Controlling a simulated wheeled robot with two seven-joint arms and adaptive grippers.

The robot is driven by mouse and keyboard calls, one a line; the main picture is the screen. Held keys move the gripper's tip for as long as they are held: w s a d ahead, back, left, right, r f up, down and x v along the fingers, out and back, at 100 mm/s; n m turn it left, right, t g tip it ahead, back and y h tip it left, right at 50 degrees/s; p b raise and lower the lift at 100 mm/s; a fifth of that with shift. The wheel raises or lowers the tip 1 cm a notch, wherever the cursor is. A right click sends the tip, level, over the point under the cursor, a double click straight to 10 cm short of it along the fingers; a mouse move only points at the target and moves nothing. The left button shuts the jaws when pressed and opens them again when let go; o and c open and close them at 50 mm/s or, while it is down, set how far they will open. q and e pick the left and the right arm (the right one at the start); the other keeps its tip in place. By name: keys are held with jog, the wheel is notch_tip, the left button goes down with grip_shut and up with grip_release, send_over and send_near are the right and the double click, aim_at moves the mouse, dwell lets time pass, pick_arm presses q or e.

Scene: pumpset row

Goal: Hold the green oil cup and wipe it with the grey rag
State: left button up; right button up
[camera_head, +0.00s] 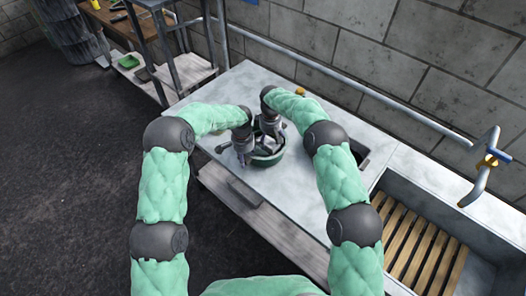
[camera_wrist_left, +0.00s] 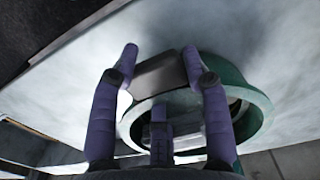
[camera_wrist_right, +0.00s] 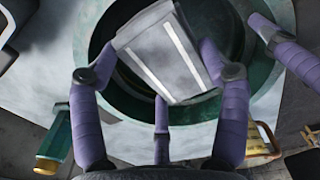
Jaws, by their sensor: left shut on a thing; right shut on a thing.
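The green oil cup (camera_head: 270,161) is a round, open, dark green vessel on the pale worktop; its rim shows in the left wrist view (camera_wrist_left: 258,100) and the right wrist view (camera_wrist_right: 98,28). My left gripper (camera_head: 243,148) is at its left side, shut on what looks like its dark flat handle (camera_wrist_left: 158,76). My right gripper (camera_head: 270,127) is over the cup's far side, shut on the grey rag (camera_wrist_right: 165,52), a folded cloth with pale stripes. The rag lies over the cup's opening; I cannot tell whether it touches the cup. The arms partly hide the cup.
A sink with wooden slats (camera_head: 425,245) lies to the right, with a pipe and blue-handled tap (camera_head: 490,160). A block wall and rail run behind. A green-and-yellow object (camera_wrist_right: 55,140) stands near the cup. The worktop's front part is clear.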

jog(key=shift+r, duration=2.6)
pick_arm(q)
jog(key=o, duration=1.2)
notch_tip(320, 180, up, 12)
